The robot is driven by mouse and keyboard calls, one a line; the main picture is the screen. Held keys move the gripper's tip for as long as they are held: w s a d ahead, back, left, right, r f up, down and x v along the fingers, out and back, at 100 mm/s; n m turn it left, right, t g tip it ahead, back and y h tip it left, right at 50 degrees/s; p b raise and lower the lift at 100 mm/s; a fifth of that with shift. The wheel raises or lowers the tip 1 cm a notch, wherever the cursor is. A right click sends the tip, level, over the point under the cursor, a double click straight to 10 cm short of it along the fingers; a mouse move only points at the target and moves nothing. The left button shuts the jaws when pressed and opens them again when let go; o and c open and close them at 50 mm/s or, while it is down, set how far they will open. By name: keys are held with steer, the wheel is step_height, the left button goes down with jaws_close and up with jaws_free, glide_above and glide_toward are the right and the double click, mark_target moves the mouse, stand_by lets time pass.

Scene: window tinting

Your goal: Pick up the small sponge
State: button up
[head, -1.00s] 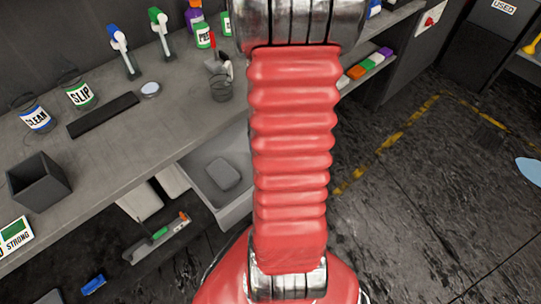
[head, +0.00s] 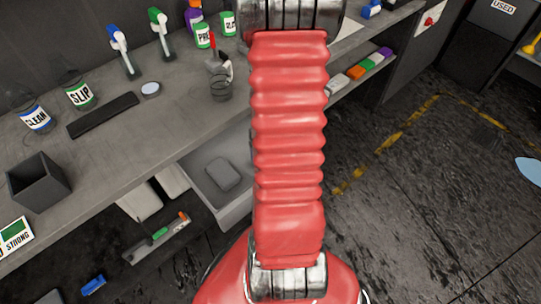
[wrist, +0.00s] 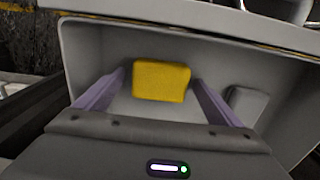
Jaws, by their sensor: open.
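A small yellow sponge (wrist: 161,81) lies in the open grey drawer (wrist: 82,48) in the wrist view. My gripper (wrist: 158,78) is open, with one purple finger to each side of the sponge. Gaps show between the fingers and the sponge, and how deep the tips reach is hard to tell. In the head view the open drawer (head: 234,211) hangs under the workbench. There the yellow sponge and my gripper are hidden behind my red arm.
A grey rounded block (wrist: 246,104) lies to the right of the sponge in the drawer; it also shows in the head view (head: 222,174). The drawer walls are close around. The workbench (head: 110,150) above holds jars, spray bottles and a dark box (head: 38,182).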

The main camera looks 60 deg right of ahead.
steer(key=shift+c, duration=0.4)
steer(key=c, duration=1)
steer(key=shift+r, duration=0.15)
step_height(320, 180, up, 10)
steer(key=shift+f, duration=0.15)
stand_by(0.4)
steer(key=o, duration=0.4)
steer(key=shift+c, duration=0.2)
steer(key=c, duration=0.3)
steer(key=shift+w, duration=0.1)
